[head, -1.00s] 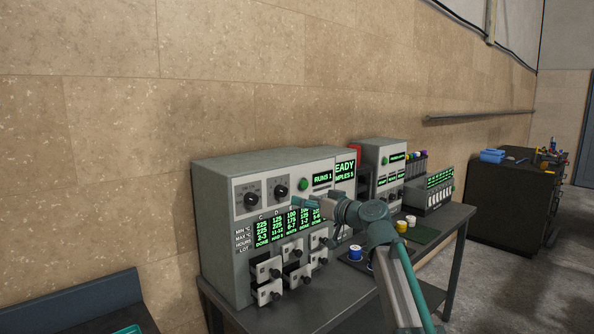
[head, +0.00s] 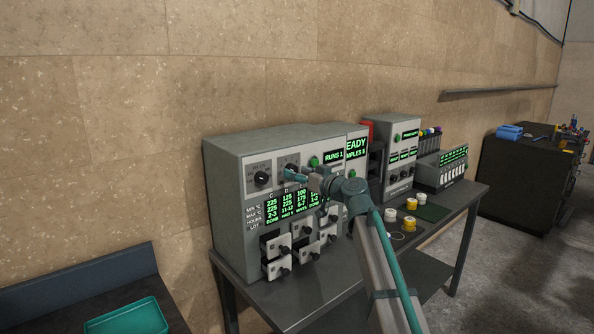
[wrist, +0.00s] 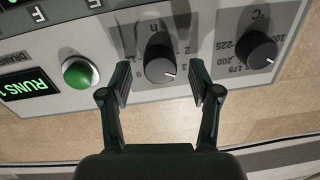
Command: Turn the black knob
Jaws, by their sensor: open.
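Two black knobs sit on the grey machine's (head: 225,200) upper front panel. The one marked h (wrist: 160,62) lies between my fingers in the wrist view, its white pointer line toward the lower right. In the head view my gripper (head: 291,174) partly covers it. The other black knob, marked °C (wrist: 257,50), is beside it, outside my fingers, and shows clear in the head view (head: 262,178). My gripper (wrist: 160,82) is open, one finger on each side of the h knob. I see no clear contact with it.
A green button (wrist: 77,73) is close beside the h knob, on the other side from the °C knob. Small drawers (head: 276,268) stick out below the panel. White and yellow containers (head: 410,223) stand on the table to the right. A teal tray (head: 128,318) is at lower left.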

